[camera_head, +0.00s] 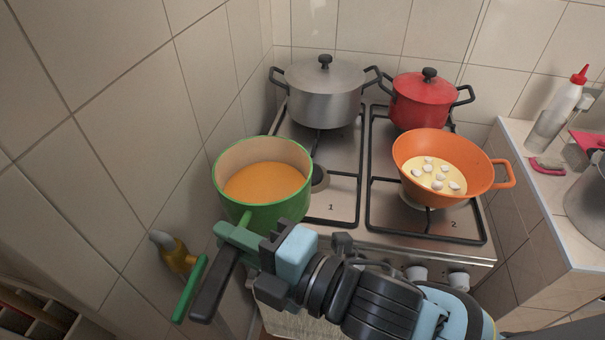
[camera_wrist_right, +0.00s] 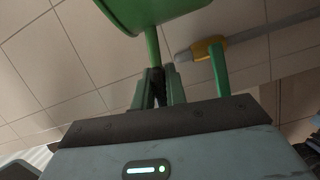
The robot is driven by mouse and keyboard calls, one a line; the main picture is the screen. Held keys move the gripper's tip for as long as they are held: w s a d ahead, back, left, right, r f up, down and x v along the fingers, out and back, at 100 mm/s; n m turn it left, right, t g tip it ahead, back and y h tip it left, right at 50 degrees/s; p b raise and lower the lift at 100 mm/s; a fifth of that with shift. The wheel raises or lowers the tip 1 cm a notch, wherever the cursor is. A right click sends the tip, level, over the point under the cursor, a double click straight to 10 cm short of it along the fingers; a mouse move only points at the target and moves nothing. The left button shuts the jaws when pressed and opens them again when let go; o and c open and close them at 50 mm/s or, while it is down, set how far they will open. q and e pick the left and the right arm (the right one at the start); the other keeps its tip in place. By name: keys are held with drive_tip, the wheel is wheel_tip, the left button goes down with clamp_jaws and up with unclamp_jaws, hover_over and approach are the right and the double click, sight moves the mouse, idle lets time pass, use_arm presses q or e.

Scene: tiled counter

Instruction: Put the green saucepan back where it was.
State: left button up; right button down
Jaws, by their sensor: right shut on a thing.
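The green saucepan (camera_head: 285,213), with orange liquid inside, is at the front left of the stove. It looks upright and sits left of the front-left burner (camera_head: 320,178); whether it is clear of the stove is hard to tell. My right gripper (camera_head: 243,236) is shut on its green handle, close to the pan wall. In the wrist view the saucepan's side (camera_wrist_right: 150,12) is at the top, and its handle (camera_wrist_right: 152,45) runs down between my right fingertips (camera_wrist_right: 157,82). My left gripper is not in view.
A grey lidded pot (camera_head: 325,95) and a red lidded pot (camera_head: 422,103) stand on the back burners. An orange pan (camera_head: 400,160) with white pieces in yellow liquid is at the front right. The tiled wall (camera_head: 120,150) and a yellow-handled pipe fitting (camera_head: 172,252) are close on the left.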

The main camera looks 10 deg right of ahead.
sight(309, 195)
drive_tip(key=w+d, duration=0.5)
drive_tip(key=w, duration=0.2)
drive_tip(key=w+d+f, duration=0.1)
drive_tip(key=w+d, duration=0.2)
drive_tip(key=w, duration=0.1)
drive_tip(key=shift+w+d, duration=0.25)
drive_tip(key=shift+d, duration=0.05)
drive_tip(key=f, duration=0.3)
drive_tip(key=shift+w+d, duration=0.25)
drive_tip(key=shift+w, duration=0.1)
drive_tip(key=shift+f, duration=0.35)
drive_tip(key=shift+f+b, duration=0.15)
drive_tip(key=shift+b, duration=0.15)
drive_tip(key=c, duration=1.4)
unclamp_jaws()
drive_tip(key=shift+f, duration=0.1)
drive_tip(key=shift+c, duration=0.2)
